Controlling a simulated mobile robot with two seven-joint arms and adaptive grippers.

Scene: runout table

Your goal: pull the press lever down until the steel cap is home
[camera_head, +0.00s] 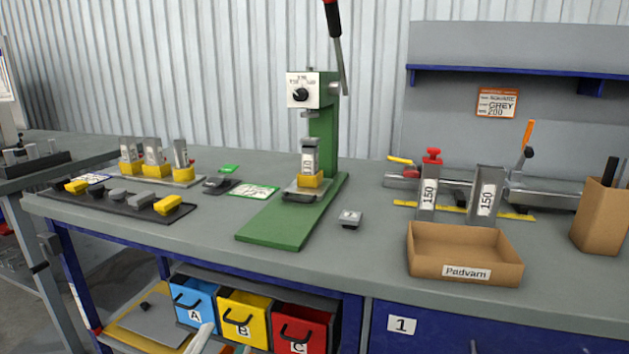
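The green press (325,135) stands mid-table on a green base plate. Its lever (340,65) points up, with a dark and red handle (333,18) reaching the top edge. A small grey cap-like piece (350,217) lies right of the base. A pale part at the bottom edge may be my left gripper (199,338), away from the lever; its fingers are unclear. My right gripper is not visible.
A black tray (122,208) with yellow and grey caps lies left; tubes in yellow holders stand behind it. A cardboard box marked Padvarn (464,271) sits right, before two labelled tubes and a clamp fixture. Coloured bins (244,317) hang below.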

